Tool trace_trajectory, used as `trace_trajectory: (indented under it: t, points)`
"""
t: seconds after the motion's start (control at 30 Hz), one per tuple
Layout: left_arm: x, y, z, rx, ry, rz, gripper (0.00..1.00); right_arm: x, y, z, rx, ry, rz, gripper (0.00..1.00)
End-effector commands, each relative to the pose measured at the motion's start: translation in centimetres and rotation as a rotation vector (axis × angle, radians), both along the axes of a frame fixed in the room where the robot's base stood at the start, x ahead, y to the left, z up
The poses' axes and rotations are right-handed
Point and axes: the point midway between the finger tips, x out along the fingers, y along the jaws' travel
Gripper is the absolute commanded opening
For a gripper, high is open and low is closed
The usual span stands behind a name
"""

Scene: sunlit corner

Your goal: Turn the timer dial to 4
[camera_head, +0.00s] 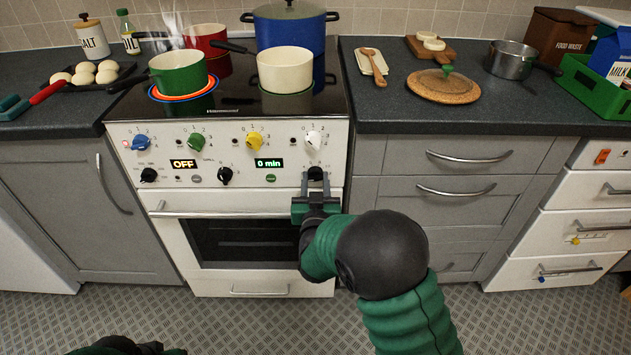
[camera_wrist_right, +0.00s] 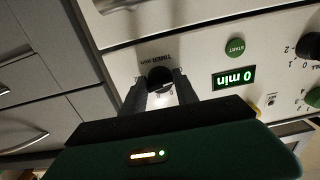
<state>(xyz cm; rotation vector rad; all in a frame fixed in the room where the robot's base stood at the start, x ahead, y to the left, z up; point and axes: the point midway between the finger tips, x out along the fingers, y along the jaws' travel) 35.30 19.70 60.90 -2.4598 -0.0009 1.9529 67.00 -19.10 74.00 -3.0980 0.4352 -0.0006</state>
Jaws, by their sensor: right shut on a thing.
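The black timer dial (camera_head: 316,173) is at the right end of the stove's lower control row. In the right wrist view the dial (camera_wrist_right: 158,77) sits below the upside-down label "TIMER min". My right gripper (camera_head: 316,184) is at the stove front, its two fingers around the dial; in the wrist view the gripper (camera_wrist_right: 160,88) is shut on it. The fingers hide the dial's sides, and I cannot read its pointer.
A green start button (camera_head: 271,178) is left of the dial. Above are white (camera_head: 312,138) and yellow (camera_head: 254,139) knobs. The oven handle (camera_head: 225,213) runs just below. A green pot (camera_head: 178,73) stands on a glowing burner. A cream pot (camera_head: 285,70) is on the hob.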

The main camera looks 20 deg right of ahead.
Motion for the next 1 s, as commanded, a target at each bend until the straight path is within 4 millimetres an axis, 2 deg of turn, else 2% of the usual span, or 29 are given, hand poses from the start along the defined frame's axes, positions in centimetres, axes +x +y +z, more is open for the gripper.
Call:
trace_trajectory:
  t: [0.27,0.7,1.0]
  points:
    - [0.0,0.0,-0.7,0.000,0.000,0.000,0.36,0.0,0.0,-0.2,0.108,-0.031,0.000,0.00]
    - [0.0,0.0,-2.5,0.000,0.000,0.000,0.36,-0.1,-0.1,-0.3,0.436,-0.124,-0.002,0.00]
    - [0.0,0.0,-3.4,0.000,0.000,0.000,0.36,-0.1,-0.1,-0.2,0.598,-0.170,-0.003,0.00]
